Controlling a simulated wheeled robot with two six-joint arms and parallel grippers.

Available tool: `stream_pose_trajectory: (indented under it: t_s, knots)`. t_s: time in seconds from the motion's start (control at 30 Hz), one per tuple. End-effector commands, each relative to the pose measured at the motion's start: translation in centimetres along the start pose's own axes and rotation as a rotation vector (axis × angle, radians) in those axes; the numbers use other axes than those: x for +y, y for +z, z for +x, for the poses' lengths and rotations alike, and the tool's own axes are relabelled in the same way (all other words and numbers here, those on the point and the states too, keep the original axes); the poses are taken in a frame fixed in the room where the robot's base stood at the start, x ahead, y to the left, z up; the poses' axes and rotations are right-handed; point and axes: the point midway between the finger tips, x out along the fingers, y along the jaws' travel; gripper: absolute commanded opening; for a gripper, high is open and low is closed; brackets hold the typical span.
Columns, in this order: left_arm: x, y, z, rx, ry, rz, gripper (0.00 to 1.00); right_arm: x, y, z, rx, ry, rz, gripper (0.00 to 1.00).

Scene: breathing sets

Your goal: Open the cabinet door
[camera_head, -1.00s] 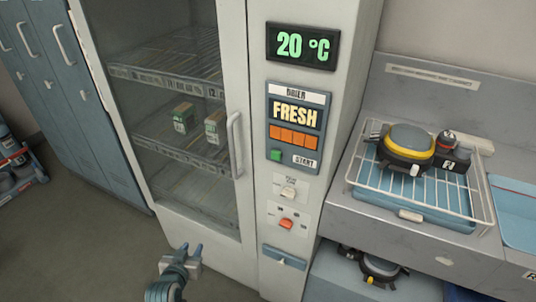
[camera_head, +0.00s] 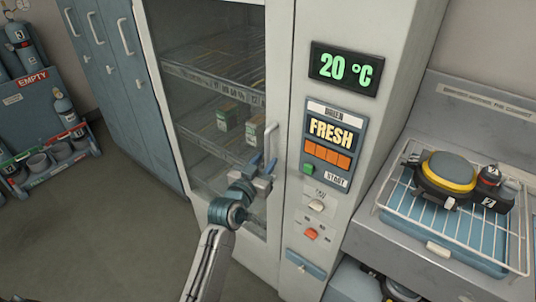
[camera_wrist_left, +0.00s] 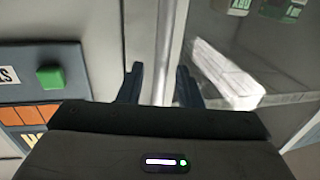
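The cabinet door (camera_head: 182,148) is a tall glass panel in a pale frame, and it looks closed. Its pale vertical handle (camera_head: 270,143) is on the frame's right side. My left gripper (camera_head: 264,163) is at the lower part of the handle, with its fingers pointing up toward it. In the left wrist view the two dark fingers (camera_wrist_left: 160,86) are apart, with a pale vertical strip behind the gap. A whitish slanted bar shows right of the fingers; I cannot tell whether it is the handle. Contact is not clear. My right gripper is out of view.
Right of the door is a control panel (camera_head: 328,145) with a green button and orange blocks. Farther right a counter holds a wire rack (camera_head: 450,225) with a mask. Blue lockers (camera_head: 117,95) and a cylinder rack (camera_head: 50,160) stand at left. The floor in front is clear.

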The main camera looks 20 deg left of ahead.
Motion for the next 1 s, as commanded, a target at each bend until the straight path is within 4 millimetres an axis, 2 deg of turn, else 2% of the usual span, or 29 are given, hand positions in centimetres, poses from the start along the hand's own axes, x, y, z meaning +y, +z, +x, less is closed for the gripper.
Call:
stream_pose_trajectory:
  t_s: [0.1, 0.2, 0.5, 0.67, 0.7, 1.0]
  knots:
    - [0.0, -0.1, 1.4, 0.000, 0.000, -0.001, 0.32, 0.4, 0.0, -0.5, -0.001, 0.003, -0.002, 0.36]
    - [0.0, 0.0, 2.0, -0.001, 0.000, 0.000, 0.32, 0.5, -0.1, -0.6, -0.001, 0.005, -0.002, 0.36]
    - [0.0, 0.1, 2.2, -0.001, 0.000, 0.000, 0.32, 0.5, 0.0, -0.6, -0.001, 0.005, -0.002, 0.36]
    - [0.0, 0.1, 2.2, -0.001, 0.000, 0.000, 0.02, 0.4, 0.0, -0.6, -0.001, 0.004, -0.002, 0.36]
    - [0.0, 0.1, 2.2, -0.001, 0.000, 0.000, 0.00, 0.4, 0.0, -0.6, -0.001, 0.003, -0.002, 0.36]
    - [-0.2, 0.1, 2.1, -0.001, -0.001, 0.000, 0.00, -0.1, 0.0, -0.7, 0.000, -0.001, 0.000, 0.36]
